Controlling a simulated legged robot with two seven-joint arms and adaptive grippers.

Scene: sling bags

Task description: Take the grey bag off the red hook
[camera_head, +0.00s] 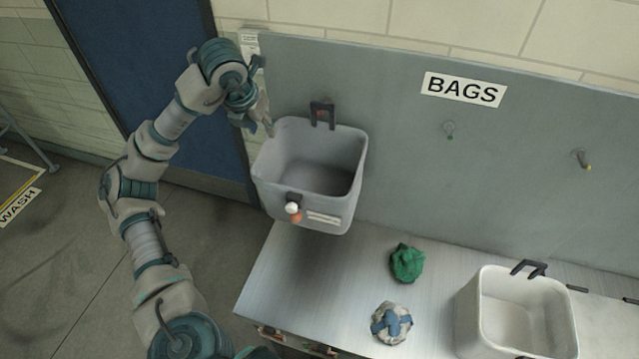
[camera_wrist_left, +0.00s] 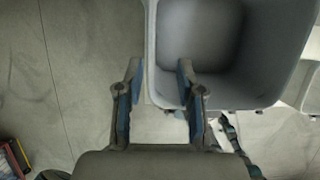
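The grey bag (camera_head: 336,207), an open-topped bin shape, hangs on the grey panel at the left in the head view. Its black handle (camera_head: 322,114) is at the back rim, with a small reddish spot inside it that may be the red hook, mostly hidden. My left gripper (camera_head: 260,120) is at the bag's back left corner. In the left wrist view, my left gripper (camera_wrist_left: 160,72) is open, its two fingers apart, with the left rim of the grey bag (camera_wrist_left: 210,45) appearing between them. Contact cannot be told. My right gripper is not in view.
A metal bench (camera_head: 290,290) below carries a green crumpled cloth (camera_head: 407,263), a white-and-blue bundle (camera_head: 391,323) and a white bag (camera_head: 515,325). A grey hook (camera_head: 450,129) and a yellow-tipped hook (camera_head: 583,160) are bare on the panel (camera_head: 520,190).

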